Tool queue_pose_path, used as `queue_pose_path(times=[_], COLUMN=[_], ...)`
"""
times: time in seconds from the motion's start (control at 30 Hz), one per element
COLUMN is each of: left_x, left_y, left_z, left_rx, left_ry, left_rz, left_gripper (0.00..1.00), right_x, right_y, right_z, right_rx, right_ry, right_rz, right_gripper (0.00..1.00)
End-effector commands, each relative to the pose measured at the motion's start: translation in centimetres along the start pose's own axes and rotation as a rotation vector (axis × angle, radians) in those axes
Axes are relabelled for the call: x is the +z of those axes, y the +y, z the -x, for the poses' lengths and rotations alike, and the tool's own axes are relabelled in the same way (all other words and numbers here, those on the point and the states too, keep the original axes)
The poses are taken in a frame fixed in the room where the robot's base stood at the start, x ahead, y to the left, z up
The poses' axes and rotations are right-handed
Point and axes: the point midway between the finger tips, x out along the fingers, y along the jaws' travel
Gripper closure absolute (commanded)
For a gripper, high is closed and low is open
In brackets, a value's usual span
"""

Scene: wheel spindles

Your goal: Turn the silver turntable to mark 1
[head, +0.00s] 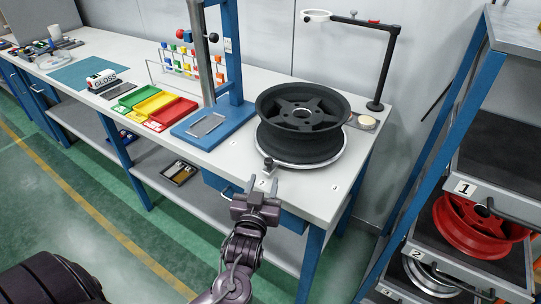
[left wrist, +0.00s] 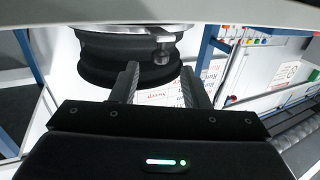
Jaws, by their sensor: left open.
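The silver turntable (head: 318,163) sits near the right end of the white bench. A black wheel (head: 303,108) lies flat on it and hides most of its top. A small dark knob (head: 268,163) stands at the turntable's front left rim. My left gripper (head: 260,191) is open and empty, just in front of the knob at the bench's front edge. In the left wrist view the knob (left wrist: 163,52) shows beyond and between the two fingers, apparently apart from them. A mark 3 (head: 335,187) is on the bench right of the turntable; mark 1 cannot be made out. My right gripper is out of view.
A blue press stand (head: 212,122) is left of the turntable, with coloured trays (head: 155,105) beyond it. A black lamp arm (head: 384,70) rises behind right. A blue rack with wheels, including a red wheel (head: 470,225), stands at the right.

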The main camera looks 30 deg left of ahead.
Motion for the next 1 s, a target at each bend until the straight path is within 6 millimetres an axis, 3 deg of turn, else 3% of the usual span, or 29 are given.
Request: queue_pose_path(times=[0.23, 0.6, 1.0], left_x=[-0.9, -0.8, -0.7], left_y=[-0.1, -0.1, -0.1], left_z=[-1.5, -6.9, -7.7], left_rx=[-0.004, -0.003, -0.003], left_ry=[0.014, 0.013, 0.011], left_rz=[0.009, 0.009, 0.010], left_gripper=[0.59, 0.59, 0.60], right_x=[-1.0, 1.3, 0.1], right_y=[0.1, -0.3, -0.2], right_z=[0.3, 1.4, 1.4], right_rx=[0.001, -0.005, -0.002], right_ry=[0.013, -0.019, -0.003], right_rz=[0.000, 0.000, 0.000], right_gripper=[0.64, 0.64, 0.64])
